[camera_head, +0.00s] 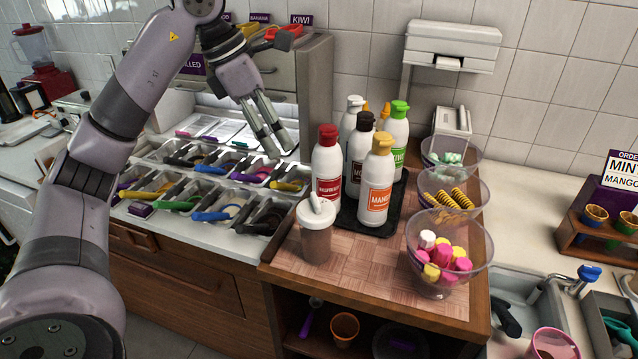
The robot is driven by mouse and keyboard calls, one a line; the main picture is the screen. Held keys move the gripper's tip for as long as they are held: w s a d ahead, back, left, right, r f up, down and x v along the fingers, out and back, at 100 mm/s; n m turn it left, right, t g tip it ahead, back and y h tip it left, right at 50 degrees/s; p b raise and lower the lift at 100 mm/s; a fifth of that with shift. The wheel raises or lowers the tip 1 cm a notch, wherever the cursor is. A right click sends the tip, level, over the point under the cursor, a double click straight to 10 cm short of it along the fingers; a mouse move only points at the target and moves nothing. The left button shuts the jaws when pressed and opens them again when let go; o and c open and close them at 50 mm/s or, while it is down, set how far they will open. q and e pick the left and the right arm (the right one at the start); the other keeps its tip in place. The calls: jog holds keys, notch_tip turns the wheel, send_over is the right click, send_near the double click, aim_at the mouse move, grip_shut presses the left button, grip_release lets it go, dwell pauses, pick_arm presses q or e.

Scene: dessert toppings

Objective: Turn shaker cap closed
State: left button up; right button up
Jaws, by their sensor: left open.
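The shaker (316,243) stands upright on the wooden counter at its front left. Its body is brownish and see-through, and its white cap (318,214) is on top. A small white piece sticks up from the cap, tilted a little to the left. My left gripper (273,143) hangs above the topping trays, up and to the left of the shaker. Its fingers are apart and empty, pointing down to the right, and it does not touch the shaker. My right gripper is out of view.
Several sauce bottles (377,185) stand on a black tray (400,205) close behind the shaker. A clear bowl of coloured pieces (448,262) is to the right. Metal topping trays with coloured scoops (218,212) lie left. The counter between shaker and bowl is clear.

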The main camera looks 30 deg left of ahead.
pick_arm(q)
send_near(314, 198)
jog(key=p+x, duration=0.1)
jog(key=x, duration=0.6)
jog(key=shift+w+d+f, duration=0.1)
jog(key=shift+f, duration=0.6)
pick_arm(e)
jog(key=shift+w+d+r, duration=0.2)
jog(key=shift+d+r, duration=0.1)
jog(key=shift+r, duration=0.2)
pick_arm(q)
jog(key=shift+c, duration=0.3)
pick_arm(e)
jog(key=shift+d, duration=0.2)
pick_arm(q)
jog(key=c, duration=1.1)
